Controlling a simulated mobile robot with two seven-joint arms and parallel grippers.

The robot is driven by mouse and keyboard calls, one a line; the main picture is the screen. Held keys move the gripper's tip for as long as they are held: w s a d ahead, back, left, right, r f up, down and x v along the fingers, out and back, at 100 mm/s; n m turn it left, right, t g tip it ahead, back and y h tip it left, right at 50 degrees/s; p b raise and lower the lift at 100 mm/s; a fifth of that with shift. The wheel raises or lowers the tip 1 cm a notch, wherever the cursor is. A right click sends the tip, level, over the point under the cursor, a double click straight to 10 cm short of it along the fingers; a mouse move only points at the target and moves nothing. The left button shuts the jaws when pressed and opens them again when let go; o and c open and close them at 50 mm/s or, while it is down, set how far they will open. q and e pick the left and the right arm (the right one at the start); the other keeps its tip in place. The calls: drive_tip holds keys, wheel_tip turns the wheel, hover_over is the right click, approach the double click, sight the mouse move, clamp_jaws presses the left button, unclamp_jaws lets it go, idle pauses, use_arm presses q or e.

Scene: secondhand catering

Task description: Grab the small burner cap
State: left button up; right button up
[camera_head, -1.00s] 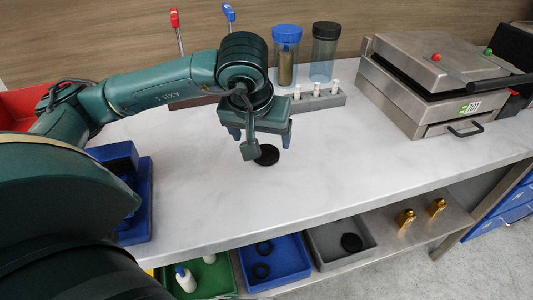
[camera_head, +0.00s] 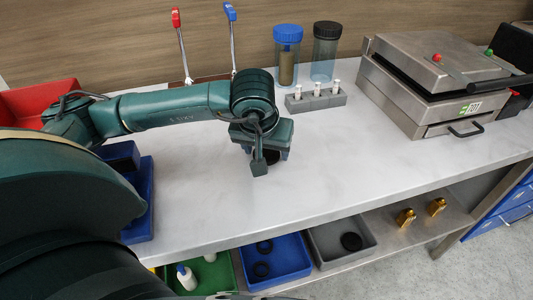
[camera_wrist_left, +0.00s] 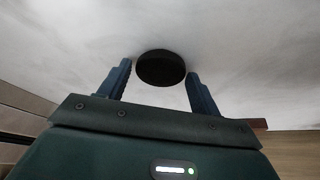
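The small burner cap is a black disc (camera_wrist_left: 161,67) lying on the pale counter. In the left wrist view it sits between and just beyond the two fingertips, with a gap on each side. In the head view only a dark part of it (camera_head: 273,157) shows below my left gripper (camera_head: 265,155), which hides the rest. My left gripper points down close above the counter. In the left wrist view its two fingers (camera_wrist_left: 158,78) are apart and hold nothing. My right gripper is not in view.
A grey block with white-topped pegs (camera_head: 316,99), blue-lidded jar (camera_head: 287,55) and black-lidded jar (camera_head: 325,50) stand behind. A steel press (camera_head: 440,80) is at right. The counter's front is clear.

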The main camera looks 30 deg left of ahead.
use_arm(q)
drive_tip(key=c, duration=0.8)
drive_tip(key=shift+o, duration=0.2)
drive_tip(key=shift+r, duration=0.1)
